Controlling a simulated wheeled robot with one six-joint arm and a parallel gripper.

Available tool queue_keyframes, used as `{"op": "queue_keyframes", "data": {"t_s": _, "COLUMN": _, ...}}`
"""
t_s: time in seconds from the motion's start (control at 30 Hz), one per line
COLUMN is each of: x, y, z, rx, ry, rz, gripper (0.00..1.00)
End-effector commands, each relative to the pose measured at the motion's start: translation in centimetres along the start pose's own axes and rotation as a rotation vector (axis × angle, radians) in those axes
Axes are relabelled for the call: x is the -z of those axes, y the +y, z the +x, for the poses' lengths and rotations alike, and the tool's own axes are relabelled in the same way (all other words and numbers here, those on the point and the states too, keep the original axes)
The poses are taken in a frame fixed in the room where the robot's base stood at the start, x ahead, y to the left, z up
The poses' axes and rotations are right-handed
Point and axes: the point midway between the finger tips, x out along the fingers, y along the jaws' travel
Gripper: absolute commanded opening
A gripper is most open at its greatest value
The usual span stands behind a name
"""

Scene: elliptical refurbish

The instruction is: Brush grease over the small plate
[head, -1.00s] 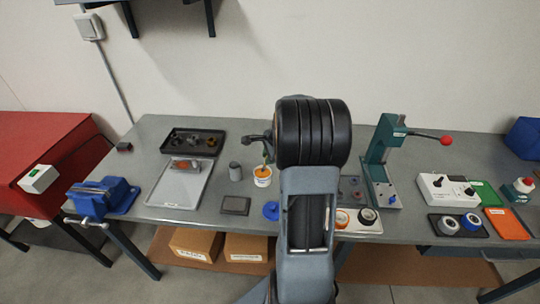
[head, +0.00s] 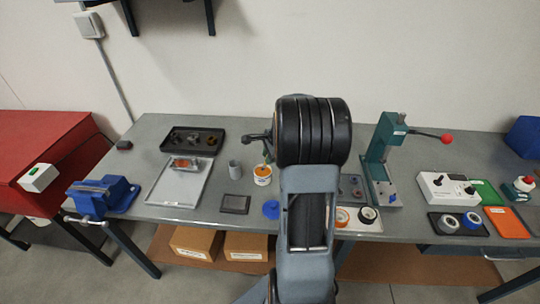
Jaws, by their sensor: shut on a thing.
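The small plate (head: 235,204) is a dark, flat rectangle lying on the grey bench, left of my arm. A white grease tub (head: 262,181) with an orange top stands behind it and to the right. My gripper (head: 267,146) is above the tub, partly hidden by my own dark wrist. It is shut on a slim greenish brush (head: 267,157), which points down at the tub. The brush tip is too small to tell whether it touches the grease.
A grey cylinder (head: 234,170) stands left of the tub, and a blue disc (head: 271,209) lies in front. A pale tray (head: 160,195) and a black parts tray (head: 181,148) are left. A green press (head: 380,160) stands right of my arm.

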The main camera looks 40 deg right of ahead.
Motion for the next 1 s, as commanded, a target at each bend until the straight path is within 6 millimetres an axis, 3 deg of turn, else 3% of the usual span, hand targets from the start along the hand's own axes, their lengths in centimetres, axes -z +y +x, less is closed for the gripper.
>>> {"op": "queue_keyframes", "data": {"t_s": 1.0, "x": 0.15, "y": 0.25, "z": 0.77, "rx": 0.0, "ry": 0.0, "rz": 0.0, "gripper": 0.0}}
